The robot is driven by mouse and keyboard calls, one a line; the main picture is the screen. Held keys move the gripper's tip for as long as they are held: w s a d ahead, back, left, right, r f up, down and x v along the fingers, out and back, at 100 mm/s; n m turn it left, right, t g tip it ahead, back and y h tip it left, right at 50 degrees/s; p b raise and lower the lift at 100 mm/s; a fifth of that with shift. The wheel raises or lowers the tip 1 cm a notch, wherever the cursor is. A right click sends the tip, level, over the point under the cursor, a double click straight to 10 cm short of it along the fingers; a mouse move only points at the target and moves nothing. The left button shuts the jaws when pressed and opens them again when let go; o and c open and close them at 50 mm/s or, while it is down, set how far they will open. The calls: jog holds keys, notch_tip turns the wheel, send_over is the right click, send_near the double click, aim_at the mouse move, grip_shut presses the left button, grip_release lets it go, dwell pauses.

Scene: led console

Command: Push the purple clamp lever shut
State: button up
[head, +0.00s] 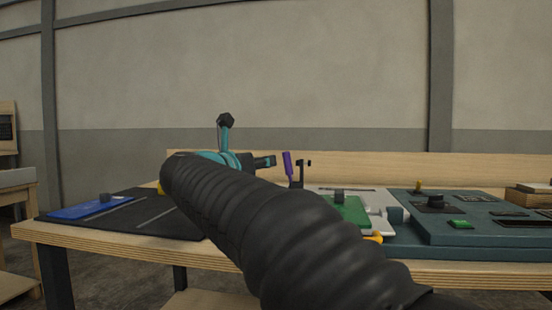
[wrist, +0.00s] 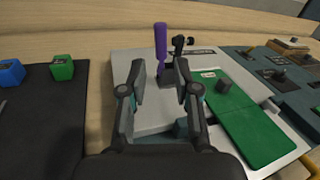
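The purple clamp lever (head: 288,164) stands nearly upright beside a small black post, behind my arm in the head view. In the wrist view the purple lever (wrist: 160,42) rises from a dark clamp base (wrist: 168,76) on a light grey plate (wrist: 148,119). My gripper (wrist: 159,75) is open, its two fingers apart and nothing held between them. The lever shows in the gap beyond the fingertips; I cannot tell whether either finger touches it.
A green panel (wrist: 250,122) with a dark knob lies right of the clamp. A teal console (head: 470,225) fills the table's right side. A dark mat (head: 135,213) with a blue plate (head: 88,208) lies left.

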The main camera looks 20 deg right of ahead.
aim_at(285, 158)
jog(key=p+x, duration=0.2)
jog(key=x, duration=1)
jog(key=shift+w+d, duration=0.25)
jog(key=shift+d, duration=0.05)
grip_shut()
